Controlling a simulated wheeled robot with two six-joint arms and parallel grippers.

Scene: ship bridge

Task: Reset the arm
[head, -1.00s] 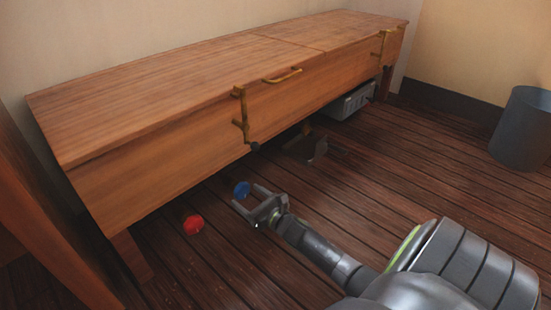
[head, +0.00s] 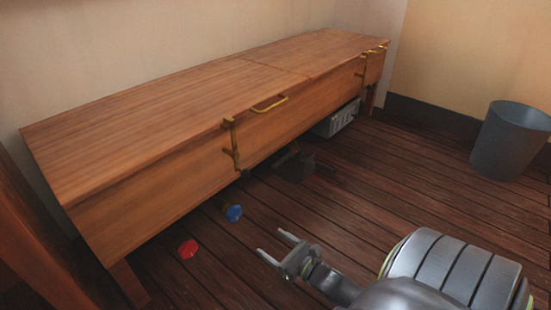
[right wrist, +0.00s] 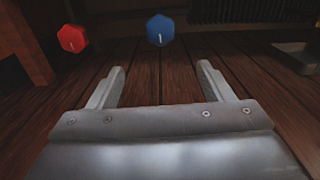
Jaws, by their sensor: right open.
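My right gripper (head: 273,246) is open and empty above the plank floor, in front of the wooden bench. In the right wrist view its two fingers (right wrist: 160,75) stand wide apart with nothing between them. A blue knob-like piece (head: 234,213) lies beyond the fingertips, near the bench's front edge; it also shows in the right wrist view (right wrist: 160,30). A red knob-like piece (head: 188,249) is to its left, also in the right wrist view (right wrist: 72,38). The gripper touches neither. My left gripper is not in view.
A long wooden bench (head: 150,130) with brass fittings (head: 269,105) stands along the wall. A grey box (head: 338,120) and a dark object (head: 294,165) sit beneath it. A grey bin (head: 510,142) stands at the right. The floor between bench and bin is clear.

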